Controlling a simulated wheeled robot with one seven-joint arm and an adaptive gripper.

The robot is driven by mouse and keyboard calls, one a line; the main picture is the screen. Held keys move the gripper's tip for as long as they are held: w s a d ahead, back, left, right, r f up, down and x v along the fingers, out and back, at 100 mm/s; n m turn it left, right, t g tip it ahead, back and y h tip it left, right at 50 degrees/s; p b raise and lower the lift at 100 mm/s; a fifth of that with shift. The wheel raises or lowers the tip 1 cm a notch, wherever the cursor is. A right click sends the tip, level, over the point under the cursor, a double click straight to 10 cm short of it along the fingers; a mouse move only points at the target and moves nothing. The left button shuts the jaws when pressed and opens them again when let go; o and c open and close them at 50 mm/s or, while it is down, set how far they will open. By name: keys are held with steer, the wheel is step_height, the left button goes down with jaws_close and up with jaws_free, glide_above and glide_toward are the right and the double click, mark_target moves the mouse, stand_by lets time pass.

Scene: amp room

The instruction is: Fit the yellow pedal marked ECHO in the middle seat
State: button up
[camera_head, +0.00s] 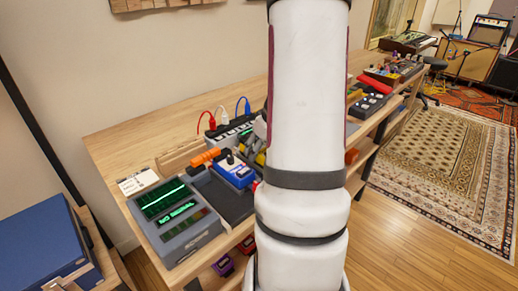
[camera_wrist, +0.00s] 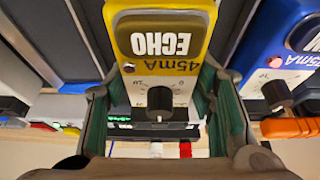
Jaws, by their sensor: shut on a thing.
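The yellow pedal marked ECHO (camera_wrist: 162,38) fills the upper middle of the wrist view, its lettering upside down. My gripper (camera_wrist: 155,88) has its two green-lined fingers on either side of the pedal's white knob end and is shut on it. In the head view only a sliver of yellow (camera_head: 261,158) shows beside my arm, which hides most of the gripper. A dark board (camera_head: 224,200) carries a blue pedal (camera_head: 236,172), which also shows right of the yellow one in the wrist view (camera_wrist: 283,45). Dark bare surface (camera_wrist: 45,35) lies left of it there. The middle seat cannot be made out clearly.
A grey tester (camera_head: 178,220) with green displays stands at the bench's near left end. An orange piece (camera_head: 204,157) lies behind the board. A power unit (camera_head: 233,130) with red, white and blue cables stands further back. The bench's back left is bare.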

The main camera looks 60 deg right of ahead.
steer(key=shift+s+a+f, duration=0.1)
steer(key=shift+s+f, duration=0.1)
steer(key=shift+f, duration=0.25)
steer(key=shift+s+a+f, duration=0.1)
steer(key=shift+s+f, duration=0.05)
steer(key=shift+f, duration=0.25)
steer(key=o, duration=1.6)
steer(key=shift+w+f, duration=0.15)
steer(key=shift+f, duration=0.05)
steer(key=shift+d+r, duration=0.1)
steer(key=shift+r, duration=0.05)
steer(key=shift+w+r, duration=0.1)
steer(key=shift+r, duration=0.05)
steer(key=o, duration=0.3)
steer(key=shift+r, duration=0.1)
steer(key=shift+r+p, duration=2.45)
steer(key=shift+r, duration=1.05)
